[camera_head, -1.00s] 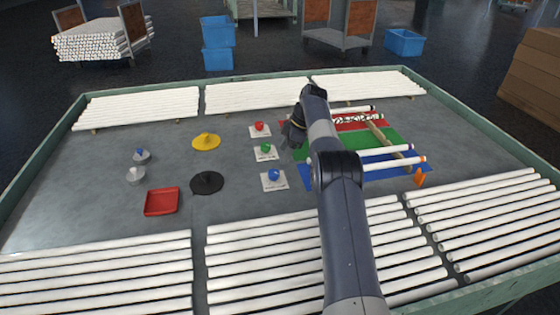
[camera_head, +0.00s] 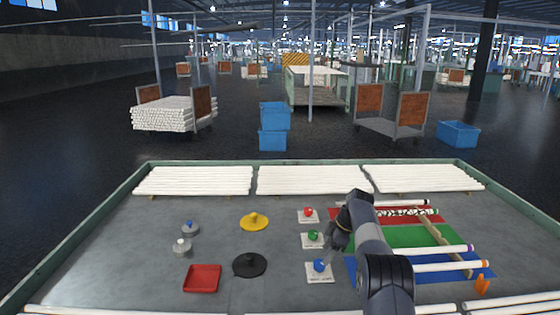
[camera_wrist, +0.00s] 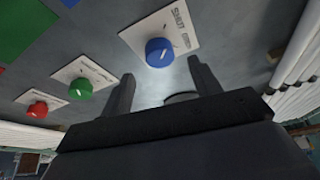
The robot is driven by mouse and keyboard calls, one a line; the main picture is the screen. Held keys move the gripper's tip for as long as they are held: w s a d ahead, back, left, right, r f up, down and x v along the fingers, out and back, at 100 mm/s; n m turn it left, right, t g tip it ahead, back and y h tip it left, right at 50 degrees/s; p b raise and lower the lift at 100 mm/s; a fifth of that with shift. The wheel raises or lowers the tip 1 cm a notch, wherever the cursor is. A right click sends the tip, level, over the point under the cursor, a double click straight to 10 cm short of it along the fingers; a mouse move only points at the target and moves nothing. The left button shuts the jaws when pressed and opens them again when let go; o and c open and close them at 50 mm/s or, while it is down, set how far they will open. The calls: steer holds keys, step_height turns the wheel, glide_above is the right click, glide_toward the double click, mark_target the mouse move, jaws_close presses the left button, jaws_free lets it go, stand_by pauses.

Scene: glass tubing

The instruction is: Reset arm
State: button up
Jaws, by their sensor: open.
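My gripper (camera_head: 333,247) hangs above the table, just right of the knob plates, with my arm reaching in from the front right. In the wrist view its two fingers (camera_wrist: 160,88) stand apart with nothing between them. The red knob (camera_head: 308,212), green knob (camera_head: 312,235) and blue knob (camera_head: 319,265) sit on white plates in a column. The wrist view also shows the blue knob (camera_wrist: 159,52) beyond the fingertips, and the green knob (camera_wrist: 81,88) and red knob (camera_wrist: 38,109) to the left.
Red, green (camera_head: 400,237) and blue mats lie right of the gripper, with several tubes and a wooden strip (camera_head: 440,244) on them. A yellow disc (camera_head: 254,221), black disc (camera_head: 250,265) and red tray (camera_head: 202,279) lie left. White tube rows (camera_head: 312,180) line the back edge.

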mark_target(320, 262)
steer(key=x, duration=0.5)
steer(key=shift+r+m, duration=0.1)
steer(key=shift+m, duration=0.2)
